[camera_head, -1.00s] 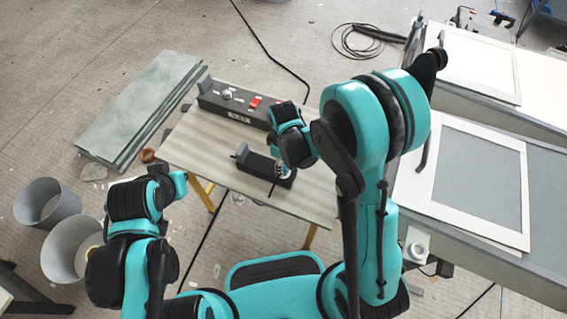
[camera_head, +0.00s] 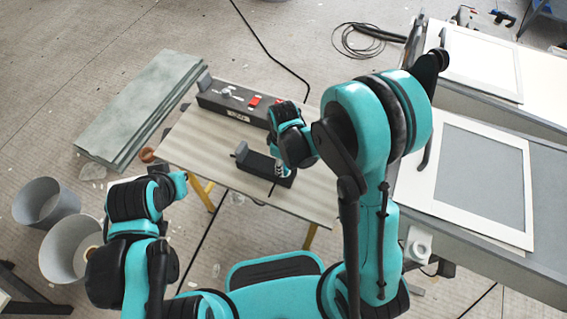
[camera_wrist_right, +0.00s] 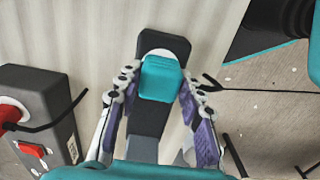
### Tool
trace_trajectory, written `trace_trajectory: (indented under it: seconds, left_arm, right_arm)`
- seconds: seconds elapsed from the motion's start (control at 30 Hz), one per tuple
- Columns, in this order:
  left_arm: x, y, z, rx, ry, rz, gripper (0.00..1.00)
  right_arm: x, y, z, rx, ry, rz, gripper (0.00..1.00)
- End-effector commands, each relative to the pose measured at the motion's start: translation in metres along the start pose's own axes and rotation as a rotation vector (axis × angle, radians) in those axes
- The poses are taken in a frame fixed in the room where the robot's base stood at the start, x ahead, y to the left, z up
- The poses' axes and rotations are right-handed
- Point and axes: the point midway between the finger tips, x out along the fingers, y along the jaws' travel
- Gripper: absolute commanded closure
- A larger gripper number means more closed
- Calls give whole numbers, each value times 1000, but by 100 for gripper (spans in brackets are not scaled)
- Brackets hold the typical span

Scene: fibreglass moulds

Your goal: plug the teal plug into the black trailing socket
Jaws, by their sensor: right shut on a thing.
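The teal plug (camera_wrist_right: 160,78) is between the two purple-padded fingers of my right gripper (camera_wrist_right: 158,95), which is shut on it. Directly under it in the right wrist view is a long black block (camera_wrist_right: 149,120) with a pale round part showing around the plug's far edge. That block lies on the table in the head view (camera_head: 262,166), with my right gripper (camera_head: 283,168) over its right end. It looks like the trailing socket; whether the plug touches or enters it is hidden. My left gripper's (camera_head: 182,184) fingers cannot be made out left of the table.
A long dark box (camera_head: 214,103) with red switches stands along the table's (camera_head: 205,145) back edge; its end shows in the right wrist view (camera_wrist_right: 50,90). Thin black cables run near both grippered sides. Grey-green boards (camera_head: 140,110) lie left, with buckets (camera_head: 48,202) in front.

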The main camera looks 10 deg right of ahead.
Motion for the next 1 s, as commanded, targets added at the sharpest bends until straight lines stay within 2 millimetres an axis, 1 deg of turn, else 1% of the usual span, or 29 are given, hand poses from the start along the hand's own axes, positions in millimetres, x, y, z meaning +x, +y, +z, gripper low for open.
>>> trace_trajectory:
  seconds: [0.13,0.17,0.2,0.23,0.53,0.67,0.77,1.0]
  left_arm:
    - [3,0,2,0,0,0,100]
    - [2,0,2,0,0,0,100]
    - [2,0,2,0,0,0,100]
    - [2,0,2,0,0,0,100]
    - [2,0,1,0,0,0,100]
    - [2,0,1,0,0,0,100]
    - [2,0,1,0,0,0,100]
    - [2,0,1,0,0,0,100]
  right_arm:
    - [4,0,0,0,0,0,88]
    - [3,0,0,0,0,0,55]
    - [3,0,0,0,0,0,45]
    - [3,0,0,0,0,0,39]
    - [2,0,0,0,0,0,39]
    - [-8,0,0,0,0,0,39]
    - [-24,0,0,0,0,0,39]
    - [-76,0,0,0,0,0,39]
